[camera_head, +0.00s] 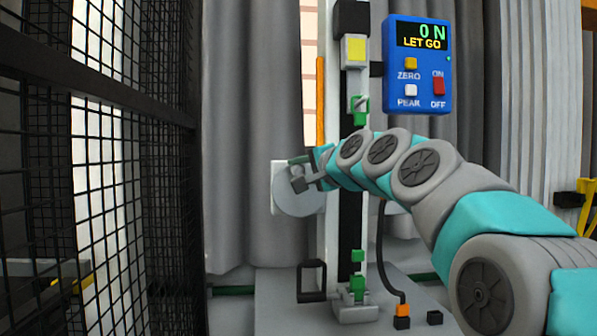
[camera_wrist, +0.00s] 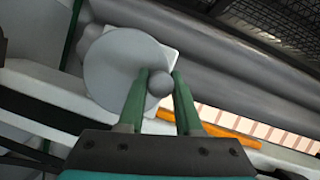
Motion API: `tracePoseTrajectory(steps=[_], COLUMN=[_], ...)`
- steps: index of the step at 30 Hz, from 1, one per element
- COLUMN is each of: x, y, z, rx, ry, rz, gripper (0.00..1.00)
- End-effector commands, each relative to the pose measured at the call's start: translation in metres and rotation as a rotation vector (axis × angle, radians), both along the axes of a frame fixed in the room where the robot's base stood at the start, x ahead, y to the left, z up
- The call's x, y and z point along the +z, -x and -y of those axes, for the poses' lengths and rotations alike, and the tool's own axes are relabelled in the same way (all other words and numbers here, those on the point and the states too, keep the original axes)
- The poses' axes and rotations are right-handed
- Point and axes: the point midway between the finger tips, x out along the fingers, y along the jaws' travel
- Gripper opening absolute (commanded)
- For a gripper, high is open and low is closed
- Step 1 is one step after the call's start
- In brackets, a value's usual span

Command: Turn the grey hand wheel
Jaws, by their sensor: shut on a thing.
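The grey hand wheel (camera_head: 294,204) is a round disc on a pale square plate, on the left side of the upright test stand in the head view. In the wrist view the wheel (camera_wrist: 115,65) fills the upper left. My gripper (camera_head: 297,176) reaches it from the right. Its two green fingers (camera_wrist: 160,88) are shut on the wheel's round grey knob (camera_wrist: 159,83), which sits near the disc's edge. The gripper hides the upper part of the wheel in the head view.
A blue display box (camera_head: 417,65) reads "0 N" and "LET GO". Black mesh fencing (camera_head: 110,160) stands close on the left. An orange rod (camera_head: 320,100) stands behind the stand. A black cable (camera_head: 383,262) runs down to the base plate (camera_head: 275,315).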

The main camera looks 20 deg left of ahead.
Motion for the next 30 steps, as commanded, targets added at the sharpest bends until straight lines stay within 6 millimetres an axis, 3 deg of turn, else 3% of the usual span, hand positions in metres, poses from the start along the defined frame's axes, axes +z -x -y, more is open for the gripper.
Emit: tracePoseTrajectory(steps=[10, 11, 18, 30], x=[-0.0012, -0.0013, -0.0009, -0.0004], y=[-0.0015, -0.0015, -0.0009, 0.0015], z=[0.0015, 0.0015, 0.0008, 0.0028], rx=[-0.002, -0.003, -0.001, 0.000], ry=[0.001, 0.002, 0.001, 0.001], rz=[-0.001, -0.001, -0.001, -0.001], gripper=[0.00, 0.34, 0.61, 0.63])
